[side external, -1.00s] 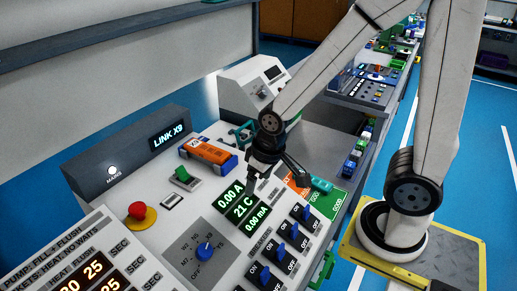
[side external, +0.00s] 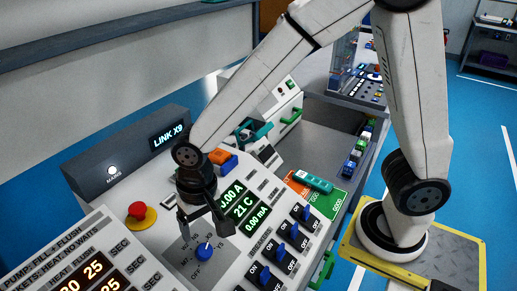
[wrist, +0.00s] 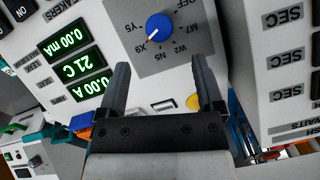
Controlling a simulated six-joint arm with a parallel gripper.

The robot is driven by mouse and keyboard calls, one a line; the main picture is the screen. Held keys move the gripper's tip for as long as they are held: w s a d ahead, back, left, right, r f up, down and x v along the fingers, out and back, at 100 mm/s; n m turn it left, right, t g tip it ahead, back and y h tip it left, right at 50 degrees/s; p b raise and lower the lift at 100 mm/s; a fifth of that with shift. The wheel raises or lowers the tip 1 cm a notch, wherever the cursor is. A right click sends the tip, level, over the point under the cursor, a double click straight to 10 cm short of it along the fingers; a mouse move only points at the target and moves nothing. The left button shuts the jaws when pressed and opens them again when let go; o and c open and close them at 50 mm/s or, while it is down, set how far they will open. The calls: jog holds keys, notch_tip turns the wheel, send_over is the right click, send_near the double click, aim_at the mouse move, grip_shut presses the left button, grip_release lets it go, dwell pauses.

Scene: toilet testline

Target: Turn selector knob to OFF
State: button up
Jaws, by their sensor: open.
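The blue selector knob (side external: 204,253) sits on a grey square plate on the sloped white panel. In the wrist view the knob (wrist: 158,28) shows a white pointer mark aimed at the X9 label. The OFF label (wrist: 178,6) is on another side of the dial. My gripper (side external: 205,232) is open and empty, just above the plate beside the knob. In the wrist view its two fingers (wrist: 160,66) are spread apart, with the knob beyond their tips and roughly centred between them. I see no contact. Part of the dial's lettering is hidden behind the fingers in the side view.
Green displays (side external: 243,207) and a row of blue ON/OFF switches (side external: 281,246) are right of the knob. A red mushroom button (side external: 138,210) on a yellow base is left. A raised timer panel (side external: 75,262) stands at lower left.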

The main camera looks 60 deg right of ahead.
aim_at(204, 249)
jog(key=shift+w+a+f, duration=0.1)
jog(key=shift+a+f, duration=0.05)
jog(key=shift+f, duration=1.8)
jog(key=shift+a+f, duration=0.1)
jog(key=shift+f, duration=1.8)
jog(key=shift+c, duration=0.2)
grip_shut()
